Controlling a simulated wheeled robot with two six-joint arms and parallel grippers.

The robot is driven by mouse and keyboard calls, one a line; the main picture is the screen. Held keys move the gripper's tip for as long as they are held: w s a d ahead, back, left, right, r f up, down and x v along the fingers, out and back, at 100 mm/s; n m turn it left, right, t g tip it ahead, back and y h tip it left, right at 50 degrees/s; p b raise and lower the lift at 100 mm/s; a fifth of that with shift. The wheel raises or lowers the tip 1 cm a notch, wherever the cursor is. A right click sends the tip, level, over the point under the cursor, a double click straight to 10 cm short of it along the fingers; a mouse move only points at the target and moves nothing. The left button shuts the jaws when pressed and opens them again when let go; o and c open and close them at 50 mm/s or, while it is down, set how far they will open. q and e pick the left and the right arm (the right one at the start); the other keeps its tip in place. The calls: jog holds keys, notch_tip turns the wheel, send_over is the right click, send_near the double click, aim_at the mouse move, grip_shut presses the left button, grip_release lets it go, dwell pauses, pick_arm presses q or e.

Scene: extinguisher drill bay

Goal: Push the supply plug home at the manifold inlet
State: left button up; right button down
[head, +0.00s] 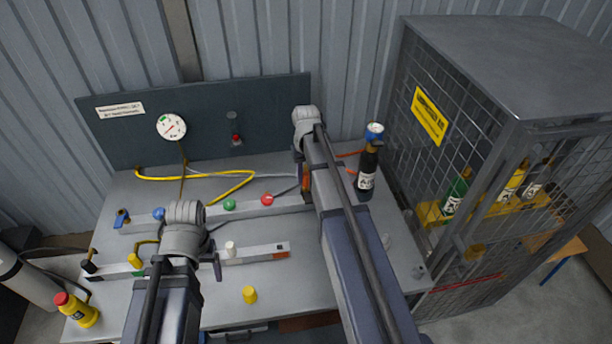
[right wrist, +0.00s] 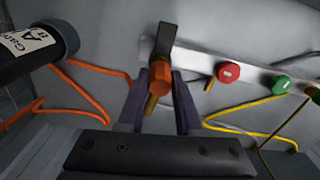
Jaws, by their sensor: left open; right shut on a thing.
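The orange supply plug (right wrist: 160,76) sits between the fingers of my right gripper (right wrist: 159,100) in the right wrist view. That gripper is shut on it. A dark block (right wrist: 166,38) at the end of the grey manifold bar (right wrist: 195,60) is just beyond the plug; I cannot tell whether the plug is seated. In the head view my right gripper (head: 306,184) is at the right end of the manifold bar (head: 188,214), and my arm hides most of the plug. My left gripper (head: 213,256) is open over the lower bar, its fingers partly hidden.
Red (head: 267,199) and green (head: 229,204) knobs stand on the manifold. A dark bottle (head: 367,170) stands to the right, near the mesh cage (head: 480,60). An orange hose (right wrist: 88,97) and yellow hose (head: 200,176) cross the bench. A yellow cap (head: 249,294) lies near its front.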

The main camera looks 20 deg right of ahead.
jog(key=shift+f+b, duration=0.75)
jog(key=shift+b, duration=0.1)
dwell(0.3)
jog(key=c, duration=0.5)
grip_release()
notch_tip(320, 180, up, 8)
jog(key=p, duration=0.8)
jog(key=shift+f, duration=0.1)
